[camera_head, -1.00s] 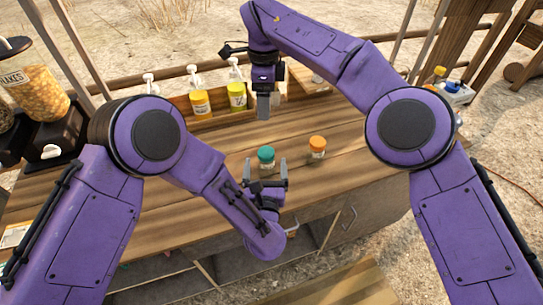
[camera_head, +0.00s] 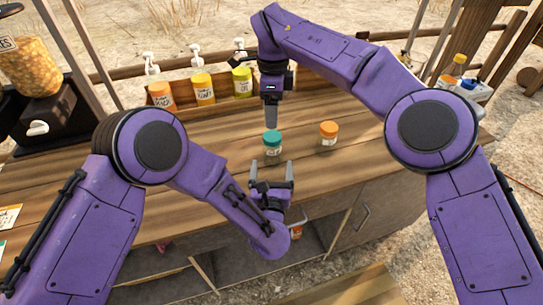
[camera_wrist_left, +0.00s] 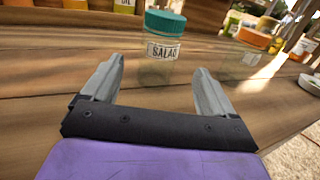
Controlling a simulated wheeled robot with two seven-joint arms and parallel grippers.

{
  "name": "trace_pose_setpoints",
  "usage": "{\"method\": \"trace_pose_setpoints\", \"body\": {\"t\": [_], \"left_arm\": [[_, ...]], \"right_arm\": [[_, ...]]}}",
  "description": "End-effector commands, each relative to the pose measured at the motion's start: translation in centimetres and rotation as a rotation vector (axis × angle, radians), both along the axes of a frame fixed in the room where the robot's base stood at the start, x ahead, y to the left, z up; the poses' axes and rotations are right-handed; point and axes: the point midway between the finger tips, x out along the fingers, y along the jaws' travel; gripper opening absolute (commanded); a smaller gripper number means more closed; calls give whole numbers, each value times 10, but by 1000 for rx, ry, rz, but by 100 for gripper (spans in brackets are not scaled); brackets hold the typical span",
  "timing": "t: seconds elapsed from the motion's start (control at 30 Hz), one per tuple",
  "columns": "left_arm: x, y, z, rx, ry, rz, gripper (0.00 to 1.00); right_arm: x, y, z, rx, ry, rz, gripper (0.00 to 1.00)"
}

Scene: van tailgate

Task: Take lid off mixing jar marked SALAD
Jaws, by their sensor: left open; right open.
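The mixing jar (camera_head: 272,149) is clear, with a teal lid (camera_head: 272,136) on it, and stands upright on the wooden counter. In the left wrist view its label (camera_wrist_left: 163,51) reads SALAD, and the lid (camera_wrist_left: 165,22) sits on top. My left gripper (camera_head: 272,170) is open and empty on the near side of the jar, fingers pointing at it; the jar lies beyond the fingertips (camera_wrist_left: 158,68). My right gripper (camera_head: 271,118) points down, just above and behind the lid in the head view. Its fingers are seen edge-on, with nothing visible in them.
An orange-lidded jar (camera_head: 328,133) stands right of the SALAD jar. Several pump bottles (camera_head: 203,88) stand in a wooden rack at the back. A dispenser (camera_head: 35,70) is at far left. The counter's front edge lies near my left gripper; bare wood surrounds the jar.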

Motion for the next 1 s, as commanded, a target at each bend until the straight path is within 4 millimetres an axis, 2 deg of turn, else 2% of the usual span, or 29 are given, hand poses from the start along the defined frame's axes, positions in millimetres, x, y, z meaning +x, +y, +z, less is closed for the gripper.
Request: {"method": "trace_pose_setpoints", "body": {"t": [0.2, 0.33, 0.5, 0.73, 0.77, 0.8, 1.0], "left_arm": [[48, 0, 0, -1, -1, 4, 87], [70, -1, 1, -1, -1, 2, 87], [83, -2, 1, 0, 1, 1, 87], [85, -2, 1, 0, 1, 1, 87], [85, -2, 1, 0, 1, 1, 84], [85, -2, 1, 0, 1, 1, 71], [85, -2, 1, 0, 1, 1, 7]], "right_arm": [[0, 1, 0, 0, 0, 1, 75], [0, 1, 0, 0, 0, 1, 75], [0, 0, 0, 0, 0, 1, 75], [0, 0, 0, 0, 0, 1, 75], [0, 0, 0, 0, 0, 1, 75], [0, 0, 0, 0, 0, 1, 75], [0, 1, 0, 0, 0, 1, 75]]}}
